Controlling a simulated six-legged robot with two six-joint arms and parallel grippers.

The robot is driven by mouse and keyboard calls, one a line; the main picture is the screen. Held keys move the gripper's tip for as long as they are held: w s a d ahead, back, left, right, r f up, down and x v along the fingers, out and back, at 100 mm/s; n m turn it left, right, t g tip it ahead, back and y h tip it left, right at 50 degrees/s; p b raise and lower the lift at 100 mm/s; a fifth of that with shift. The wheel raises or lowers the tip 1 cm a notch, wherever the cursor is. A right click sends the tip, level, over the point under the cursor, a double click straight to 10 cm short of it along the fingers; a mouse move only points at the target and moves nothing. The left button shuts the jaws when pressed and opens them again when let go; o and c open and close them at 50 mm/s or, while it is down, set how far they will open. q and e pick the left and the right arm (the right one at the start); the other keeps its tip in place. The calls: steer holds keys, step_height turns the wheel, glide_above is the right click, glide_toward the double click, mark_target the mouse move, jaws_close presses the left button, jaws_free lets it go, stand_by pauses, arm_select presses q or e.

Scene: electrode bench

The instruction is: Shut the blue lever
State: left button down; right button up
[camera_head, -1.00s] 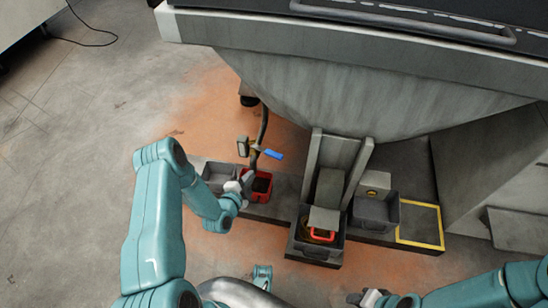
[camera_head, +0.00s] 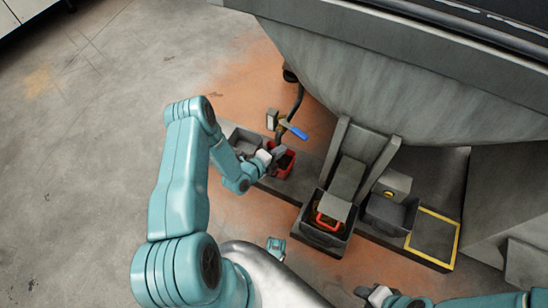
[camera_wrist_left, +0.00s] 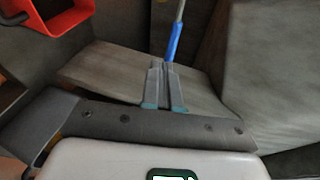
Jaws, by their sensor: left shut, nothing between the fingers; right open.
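The blue lever (camera_head: 296,131) sticks out to the lower right from a brass-coloured fitting on a dark pipe in the head view. In the left wrist view the blue lever (camera_wrist_left: 174,42) stands beyond the fingertips, roughly in line with them. My left gripper (camera_head: 277,153) is shut and empty, above the red bin and a little below the lever; its closed fingers (camera_wrist_left: 162,66) show in the wrist view. I cannot tell whether they touch the lever. My right gripper (camera_head: 363,293) is open at the bottom of the head view, away from the lever.
A red bin (camera_head: 285,170) and a grey bin (camera_head: 246,138) stand by my left gripper. A dark bin (camera_head: 318,238) with a red-framed item and another dark bin (camera_head: 388,212) stand to the right. A large grey hopper (camera_head: 340,80) overhangs the back. Open floor lies left.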

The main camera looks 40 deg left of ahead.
mark_target(300, 137)
arm_select(q)
steer(key=w+b, duration=0.2)
steer(key=w, duration=0.5)
steer(key=shift+f, duration=0.45)
steer(key=shift+d, duration=0.1)
steer(key=w+b, duration=0.1)
steer(key=w+d+b, duration=0.1)
steer(key=shift+w+r, duration=0.1)
steer(key=shift+w, duration=0.2)
steer(key=shift+w+d, duration=0.1)
